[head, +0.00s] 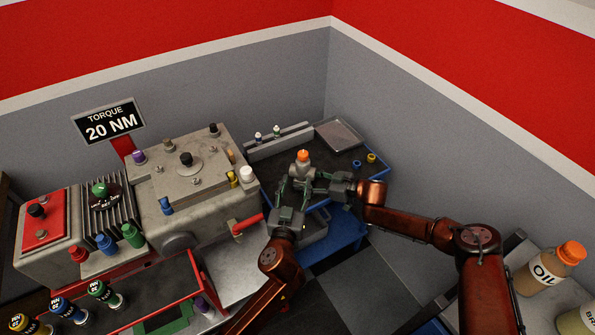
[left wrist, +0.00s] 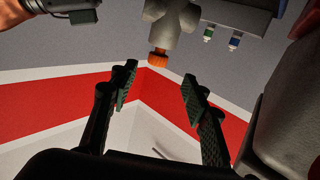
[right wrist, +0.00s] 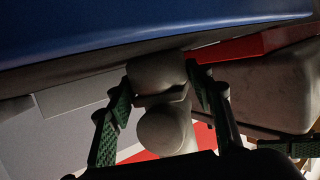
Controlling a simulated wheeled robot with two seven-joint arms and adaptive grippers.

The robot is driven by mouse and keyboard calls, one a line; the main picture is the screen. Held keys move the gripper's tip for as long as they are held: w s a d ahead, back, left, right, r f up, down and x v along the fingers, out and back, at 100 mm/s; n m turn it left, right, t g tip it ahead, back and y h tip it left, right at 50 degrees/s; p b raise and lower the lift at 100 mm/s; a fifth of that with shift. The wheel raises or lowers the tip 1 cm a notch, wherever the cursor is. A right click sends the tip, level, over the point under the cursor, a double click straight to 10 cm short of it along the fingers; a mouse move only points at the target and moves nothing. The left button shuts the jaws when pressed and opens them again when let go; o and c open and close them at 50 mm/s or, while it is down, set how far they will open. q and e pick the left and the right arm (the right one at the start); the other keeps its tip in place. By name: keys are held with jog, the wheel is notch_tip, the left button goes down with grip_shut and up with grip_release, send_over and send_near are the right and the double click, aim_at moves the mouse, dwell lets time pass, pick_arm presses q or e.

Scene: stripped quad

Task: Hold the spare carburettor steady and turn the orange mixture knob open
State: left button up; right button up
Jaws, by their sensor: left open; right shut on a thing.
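The spare carburettor (head: 302,168) is a grey body standing at the near side of the dark-topped blue cart, with the orange mixture knob (head: 303,155) on top. My right gripper (head: 314,182) comes in from the right and is shut on the carburettor body, which also shows between its fingers in the right wrist view (right wrist: 160,75). My left gripper (head: 294,188) is open close in front of the carburettor. In the left wrist view, the orange knob (left wrist: 158,58) lies just past and between the open fingertips (left wrist: 159,78), apart from them. The orange knob is hidden in the right wrist view.
A grey engine block (head: 185,205) with coloured caps stands left of the cart (head: 345,235). A grey rack (head: 280,140) with small bottles and a flat tray (head: 338,134) sit behind the carburettor. Small yellow and blue parts (head: 371,158) lie right.

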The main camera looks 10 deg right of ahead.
aim_at(304, 159)
pick_arm(q)
jog(key=s+d+n+t+y, duration=0.1)
jog(key=d+n+y, duration=0.2)
jog(key=d+y, duration=0.15)
jog(key=shift+y, duration=0.35)
jog(key=w, duration=1.1)
jog(key=shift+w+a+r, duration=0.25)
jog(key=shift+c, duration=0.4)
